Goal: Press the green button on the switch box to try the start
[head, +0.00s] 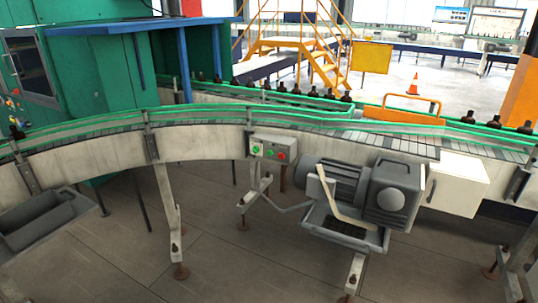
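The switch box (273,149) is a small grey box fixed to the side of the curved conveyor, near the middle of the head view. The green button (256,149) is at its left end. Neither of my grippers shows in the head view.
A grey motor (364,190) hangs right of the box, with a white cabinet (457,184) beyond it. The conveyor (95,160) curves across the view on metal legs. A grey trough (45,215) stands at left. Amber bottles (329,94) line the belt behind. Open floor (130,250) lies in front.

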